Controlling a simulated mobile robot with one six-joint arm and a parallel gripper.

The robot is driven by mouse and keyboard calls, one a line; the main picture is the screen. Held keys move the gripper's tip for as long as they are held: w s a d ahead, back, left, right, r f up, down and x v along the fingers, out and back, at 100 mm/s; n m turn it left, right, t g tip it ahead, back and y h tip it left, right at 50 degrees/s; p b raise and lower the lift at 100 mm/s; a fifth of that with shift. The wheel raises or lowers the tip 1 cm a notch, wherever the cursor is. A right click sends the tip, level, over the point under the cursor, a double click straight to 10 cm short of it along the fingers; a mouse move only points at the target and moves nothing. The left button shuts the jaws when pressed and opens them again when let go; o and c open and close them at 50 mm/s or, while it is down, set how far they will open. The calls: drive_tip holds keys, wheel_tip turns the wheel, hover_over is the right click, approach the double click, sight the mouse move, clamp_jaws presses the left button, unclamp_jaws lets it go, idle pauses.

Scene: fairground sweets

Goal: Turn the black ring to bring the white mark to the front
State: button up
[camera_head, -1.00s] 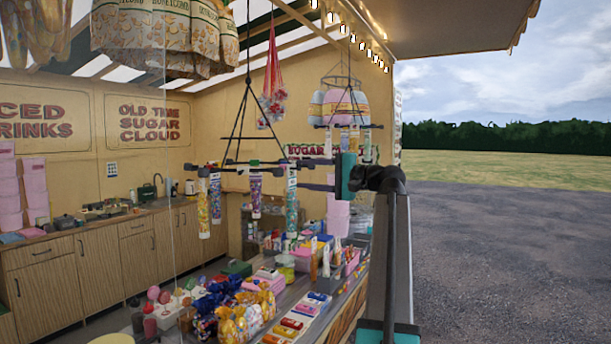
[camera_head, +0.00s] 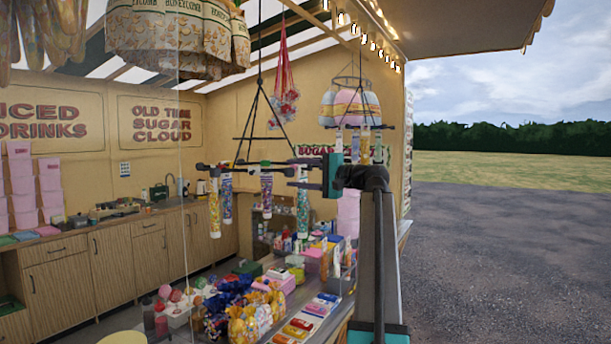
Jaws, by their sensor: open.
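A black ring (camera_head: 247,170) hangs on dark cords from the stall roof and shows nearly edge-on. Several tubes hang from it: a yellow one (camera_head: 214,213), a blue one (camera_head: 227,200), a purple one (camera_head: 266,196) and a teal one (camera_head: 303,213). I cannot make out a white mark on the ring. My gripper (camera_head: 293,173) is open, its two dark fingers pointing left, one above the other, at the ring's right side. In the picture the fingers overlap the top of the teal tube. I cannot tell whether they touch the ring.
A second hanging ring (camera_head: 346,127) with tubes, and candyfloss bags (camera_head: 351,104) above it, is behind my arm. Below, the counter (camera_head: 318,325) is crowded with sweet bags and boxes. A honeycomb display (camera_head: 178,40) hangs at upper left. Open gravel (camera_head: 510,260) lies to the right.

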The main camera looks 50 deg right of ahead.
drive_tip(key=shift+x, duration=1.35)
drive_tip(key=c, duration=0.8)
drive_tip(key=shift+o, duration=0.2)
drive_tip(key=d, duration=0.6)
drive_tip(key=shift+s+b, duration=0.4)
drive_tip(key=shift+s, duration=0.05)
drive_tip(key=shift+d, duration=0.1)
